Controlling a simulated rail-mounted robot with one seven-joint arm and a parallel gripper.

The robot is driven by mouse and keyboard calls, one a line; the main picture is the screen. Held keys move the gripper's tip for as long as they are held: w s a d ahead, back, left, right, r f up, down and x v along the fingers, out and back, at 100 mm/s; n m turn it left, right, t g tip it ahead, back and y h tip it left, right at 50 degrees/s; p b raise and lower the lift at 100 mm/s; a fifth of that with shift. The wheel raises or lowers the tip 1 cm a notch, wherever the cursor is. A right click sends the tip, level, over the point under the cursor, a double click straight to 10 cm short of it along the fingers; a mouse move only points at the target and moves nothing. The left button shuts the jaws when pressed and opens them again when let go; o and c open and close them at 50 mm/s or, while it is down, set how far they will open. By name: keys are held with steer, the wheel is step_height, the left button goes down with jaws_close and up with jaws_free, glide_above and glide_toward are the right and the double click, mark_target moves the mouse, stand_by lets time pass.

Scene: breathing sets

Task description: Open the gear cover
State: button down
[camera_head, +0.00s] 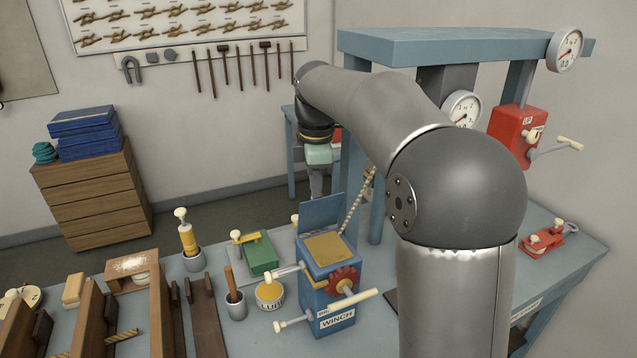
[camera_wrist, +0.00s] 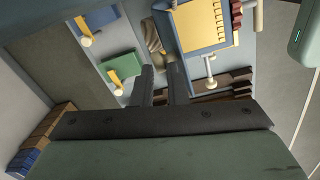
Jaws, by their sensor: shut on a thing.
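The blue winch (camera_head: 331,290) stands on the bench, with a tan top face, a red gear and cream-handled cranks. Its gear cover (camera_head: 321,213), a flat blue plate, stands raised at the back edge of the winch top. My gripper (camera_head: 317,190) points down at the cover's upper edge and is shut on it; the exact contact is small and partly hidden. In the wrist view, the two dark fingers (camera_wrist: 162,82) are a narrow gap apart, and the tan top of the winch (camera_wrist: 207,25) shows beyond them.
A green-topped device (camera_head: 260,255), a tin (camera_head: 269,295) and a grey cup (camera_head: 236,306) stand left of the winch. A blue frame (camera_head: 440,47) with gauges rises behind. A red clamp-like device (camera_head: 545,239) lies at right. Wooden racks fill the left.

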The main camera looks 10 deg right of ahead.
steer(key=f, duration=0.3)
steer(key=shift+s+d+f+g, duration=0.15)
steer(key=shift+d+f+g, duration=0.1)
steer(key=shift+g, duration=0.15)
steer(key=c, duration=1.3)
jaws_free()
steer(key=shift+o, duration=0.5)
steer(key=shift+w+f, duration=0.1)
steer(key=shift+w, duration=0.2)
steer(key=shift+s, duration=0.15)
steer(key=shift+a, duration=0.1)
steer(key=shift+r, duration=0.55)
step_height(320, 180, up, 13)
steer(key=shift+d, duration=0.2)
